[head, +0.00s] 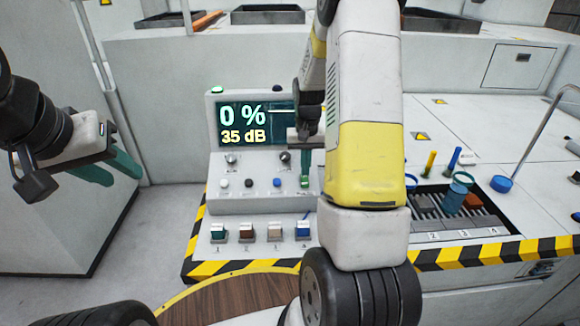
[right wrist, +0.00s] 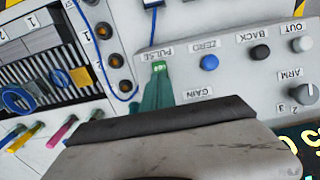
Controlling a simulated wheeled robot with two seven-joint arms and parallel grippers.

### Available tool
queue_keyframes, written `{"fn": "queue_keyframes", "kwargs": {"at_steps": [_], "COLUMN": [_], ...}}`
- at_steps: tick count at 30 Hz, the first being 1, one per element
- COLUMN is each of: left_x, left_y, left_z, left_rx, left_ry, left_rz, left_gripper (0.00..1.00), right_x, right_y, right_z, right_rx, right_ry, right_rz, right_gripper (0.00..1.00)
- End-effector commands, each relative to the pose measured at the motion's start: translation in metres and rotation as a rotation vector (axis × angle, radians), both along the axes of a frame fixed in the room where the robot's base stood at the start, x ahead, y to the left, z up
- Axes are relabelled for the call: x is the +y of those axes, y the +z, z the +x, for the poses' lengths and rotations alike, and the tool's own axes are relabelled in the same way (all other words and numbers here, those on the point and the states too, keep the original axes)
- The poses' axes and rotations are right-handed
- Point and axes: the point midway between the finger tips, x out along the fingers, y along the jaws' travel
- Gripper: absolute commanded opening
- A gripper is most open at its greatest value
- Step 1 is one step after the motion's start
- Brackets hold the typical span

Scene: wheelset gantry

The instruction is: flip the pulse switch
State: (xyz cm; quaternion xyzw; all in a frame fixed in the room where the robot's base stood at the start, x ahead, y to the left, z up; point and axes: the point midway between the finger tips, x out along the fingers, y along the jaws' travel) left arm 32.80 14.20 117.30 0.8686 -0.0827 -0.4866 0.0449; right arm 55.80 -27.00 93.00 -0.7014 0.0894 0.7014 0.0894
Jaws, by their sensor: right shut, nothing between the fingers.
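The console (head: 262,202) has a row of small controls under its display. In the right wrist view, the PULSE label (right wrist: 160,50) sits right beside the green fingertips of my right gripper (right wrist: 159,70). In the head view, my right gripper (head: 304,179) points down at the right end of the control row. It is shut and empty. My left gripper (head: 113,172) hangs in the air left of the console, its green fingers apart and empty.
The display (head: 240,124) reads 0 % and 35 dB. The blue ZERO button (right wrist: 209,62) and dark BACK button (right wrist: 260,52) lie beside PULSE. Several coloured sample blocks (head: 274,232) stand in front. A slotted tray (head: 428,208) with tools and a blue cable (right wrist: 92,60) are nearby.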

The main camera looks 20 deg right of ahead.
Motion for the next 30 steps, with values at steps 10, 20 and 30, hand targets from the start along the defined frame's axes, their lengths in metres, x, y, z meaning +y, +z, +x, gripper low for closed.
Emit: {"fn": "queue_keyframes", "kwargs": {"at_steps": [10, 20, 30], "left_x": [0.0, 0.0, 0.0], "left_y": [0.0, 0.0, 0.0], "left_z": [0.0, 0.0, 0.0], "left_rx": [0.0, 0.0, 0.0], "left_ry": [0.0, 0.0, 0.0], "left_rz": [0.0, 0.0, 0.0], "left_gripper": [0.36, 0.36, 0.36], "right_x": [0.0, 0.0, -0.0001], "right_y": [0.0, -0.0029, -0.0082], "right_z": [0.0, -0.0001, -0.0001], "right_rx": [0.0, 0.001, 0.001], "right_ry": [0.0, 0.0, 0.0], "right_rz": [0.0, 0.0, 0.0], "right_gripper": [0.0, 0.0, 0.0]}}
